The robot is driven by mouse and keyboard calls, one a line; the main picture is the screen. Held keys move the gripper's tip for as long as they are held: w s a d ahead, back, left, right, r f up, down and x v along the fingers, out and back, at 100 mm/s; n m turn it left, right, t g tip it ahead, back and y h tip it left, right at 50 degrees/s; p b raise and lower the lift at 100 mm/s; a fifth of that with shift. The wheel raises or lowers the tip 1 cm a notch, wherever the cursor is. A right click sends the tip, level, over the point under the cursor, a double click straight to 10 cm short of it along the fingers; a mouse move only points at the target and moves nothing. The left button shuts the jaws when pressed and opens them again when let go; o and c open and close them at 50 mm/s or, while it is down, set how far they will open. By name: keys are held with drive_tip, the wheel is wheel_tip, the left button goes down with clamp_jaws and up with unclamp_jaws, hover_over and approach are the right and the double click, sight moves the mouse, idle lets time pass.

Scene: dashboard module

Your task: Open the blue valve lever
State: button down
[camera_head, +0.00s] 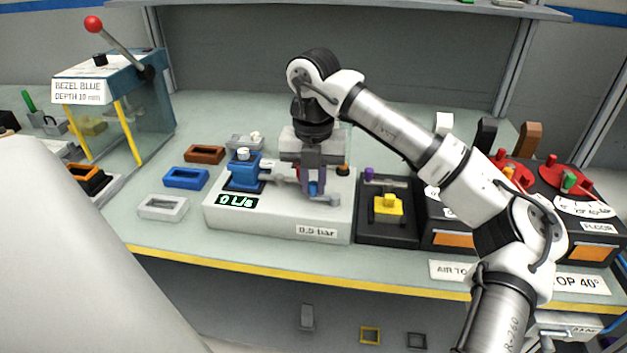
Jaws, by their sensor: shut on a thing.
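The valve module is a light grey box (275,224) on the bench, with a lit display (237,202) reading "0 L/s" and a label (317,231) reading "0,5 bar". A blue block (244,172) with a white knob sits on its left part, joined to a grey pipe. My gripper (313,190) points down over the right part of the box. It is shut on a small blue piece, which looks like the blue valve lever (313,188); the fingers hide most of it. Something red shows just left of the fingers. A grey spout stands right beside them.
A black module with a yellow part (388,205) stands close to the right, then dark modules with red dials (553,172). Blue (186,178), brown (205,154) and white (162,207) frames lie to the left. A press with a red-knobbed lever (94,25) stands far left.

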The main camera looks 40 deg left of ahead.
drive_tip(key=n+b, duration=0.1)
drive_tip(key=n, duration=0.1)
drive_tip(key=s+d+n+b, duration=0.1)
drive_tip(key=n, duration=0.1)
drive_tip(key=shift+s+d+f+n, duration=0.1)
drive_tip(key=shift+d+n, duration=0.05)
drive_tip(key=shift+n, duration=0.25)
drive_tip(key=n, duration=0.1)
drive_tip(key=d+n, duration=0.1)
drive_tip(key=n, duration=0.2)
drive_tip(key=shift+s+d+b, duration=0.25)
drive_tip(key=shift+s+b, duration=0.05)
drive_tip(key=shift+b, duration=0.1)
drive_tip(key=n, duration=0.1)
drive_tip(key=d+n, duration=0.1)
drive_tip(key=n, duration=0.2)
drive_tip(key=shift+d+n, duration=0.35)
drive_tip(key=shift+n, duration=0.05)
drive_tip(key=shift+w+d+n+b, duration=0.1)
drive_tip(key=shift+d+n+b, duration=0.15)
drive_tip(key=shift+n, duration=0.65)
drive_tip(key=shift+w+d+n+b, duration=0.1)
drive_tip(key=shift+d+n, duration=0.2)
drive_tip(key=shift+n, duration=0.6)
drive_tip(key=c, duration=1.3)
unclamp_jaws()
drive_tip(key=shift+c, duration=0.2)
